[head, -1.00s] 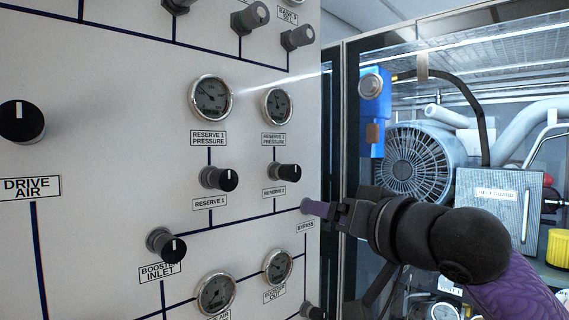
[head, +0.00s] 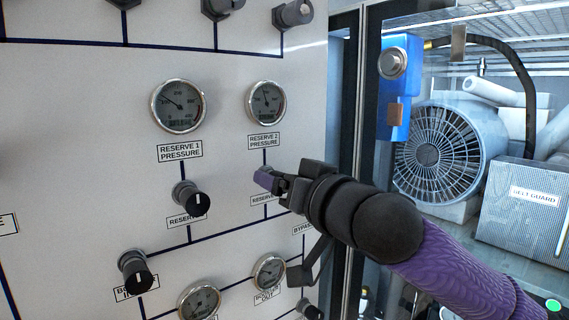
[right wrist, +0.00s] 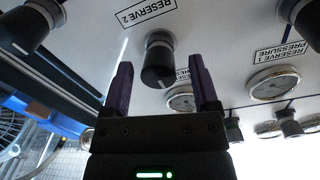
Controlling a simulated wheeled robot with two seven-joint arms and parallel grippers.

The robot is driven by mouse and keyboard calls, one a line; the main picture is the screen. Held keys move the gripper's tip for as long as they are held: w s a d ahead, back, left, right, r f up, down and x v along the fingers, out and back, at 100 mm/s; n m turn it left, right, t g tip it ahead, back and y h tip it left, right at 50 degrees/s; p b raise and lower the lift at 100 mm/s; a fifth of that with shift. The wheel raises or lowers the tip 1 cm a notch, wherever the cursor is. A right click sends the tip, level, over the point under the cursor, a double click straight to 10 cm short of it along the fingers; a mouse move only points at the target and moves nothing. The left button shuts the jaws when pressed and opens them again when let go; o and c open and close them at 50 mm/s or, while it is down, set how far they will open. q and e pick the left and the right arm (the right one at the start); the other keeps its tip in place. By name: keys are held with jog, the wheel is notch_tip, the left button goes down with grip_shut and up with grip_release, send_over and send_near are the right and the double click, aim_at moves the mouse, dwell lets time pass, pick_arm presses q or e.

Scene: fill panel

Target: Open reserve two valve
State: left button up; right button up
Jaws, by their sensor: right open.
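The reserve two valve is a black knob (right wrist: 158,62) on the panel under its RESERVE 2 label in the right wrist view. In the head view it is mostly hidden behind my right gripper (head: 272,182). In the right wrist view my right gripper (right wrist: 158,92) is open, with its purple fingers on either side of the knob's line and the knob just beyond and between the tips. I see no firm contact. The reserve 2 pressure gauge (head: 266,102) is above it. My left gripper is not in view.
The reserve 1 knob (head: 191,197) is close on the left, and the booster inlet knob (head: 136,272) is lower left. The panel's right edge borders a glass-fronted cabinet with a fan (head: 437,147) and a belt guard box (head: 525,210).

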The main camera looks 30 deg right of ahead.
jog(key=shift+c, duration=0.4)
grip_shut()
